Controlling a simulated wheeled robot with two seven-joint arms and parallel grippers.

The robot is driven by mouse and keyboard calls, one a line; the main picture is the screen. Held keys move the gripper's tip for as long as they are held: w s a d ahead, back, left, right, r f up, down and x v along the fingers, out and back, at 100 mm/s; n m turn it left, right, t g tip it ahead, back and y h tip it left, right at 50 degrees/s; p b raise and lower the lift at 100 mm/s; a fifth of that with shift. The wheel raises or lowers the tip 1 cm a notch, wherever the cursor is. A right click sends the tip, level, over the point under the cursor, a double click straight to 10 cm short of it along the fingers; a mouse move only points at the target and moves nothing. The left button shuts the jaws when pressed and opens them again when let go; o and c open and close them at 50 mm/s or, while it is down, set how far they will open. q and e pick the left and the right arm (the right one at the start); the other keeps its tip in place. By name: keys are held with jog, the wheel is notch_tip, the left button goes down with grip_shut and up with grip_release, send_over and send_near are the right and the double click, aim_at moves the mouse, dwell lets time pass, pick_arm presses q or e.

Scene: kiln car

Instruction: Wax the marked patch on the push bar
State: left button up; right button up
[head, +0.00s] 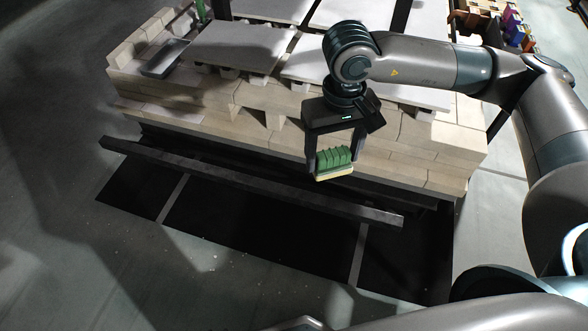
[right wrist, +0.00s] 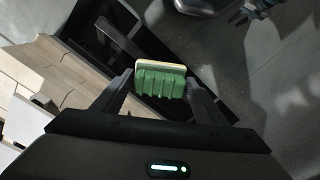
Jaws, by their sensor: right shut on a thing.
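The push bar (head: 250,182) is a long dark bar along the front of the kiln car, low over the floor. I cannot make out a marked patch on it. My right gripper (head: 335,168) is shut on a green ribbed block with a cream pad (head: 334,161). It holds the block above and behind the bar's right part, apart from it, pad downward. In the right wrist view the block (right wrist: 160,82) sits between both fingers, and part of the bar (right wrist: 122,40) shows beyond it. A dark claw-like part, perhaps my left gripper (right wrist: 240,16), shows small at the top right there.
The kiln car's pale brick deck (head: 200,97) rises behind the bar, with light slabs (head: 240,48) on top. Dark floor plates (head: 265,225) lie below the bar. Grey floor (head: 60,235) is clear to the left. Shelves with coloured items (head: 512,28) stand at the back right.

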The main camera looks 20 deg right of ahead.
pick_arm(q)
jog(key=shift+o, duration=1.4)
jog(key=shift+w+r, duration=0.1)
jog(key=shift+w, duration=0.2)
pick_arm(e)
jog(key=shift+w+a+f+m, duration=0.2)
jog(key=shift+w+f+m, duration=0.1)
jog(key=shift+w, duration=0.05)
pick_arm(q)
jog(key=shift+w+d+r, duration=0.15)
jog(key=shift+d, duration=0.15)
pick_arm(e)
jog(key=w+a+f+m, duration=0.1)
jog(key=w+f+m, duration=0.4)
jog(key=f+m, duration=0.2)
jog(key=w+a+f+m, duration=0.2)
jog(key=w+f+m, duration=0.3)
jog(key=f+m, duration=0.3)
notch_tip(320, 180, down, 4)
jog(key=shift+w+a+f, duration=0.15)
jog(key=shift+w+a, duration=0.1)
jog(key=shift+w, duration=0.15)
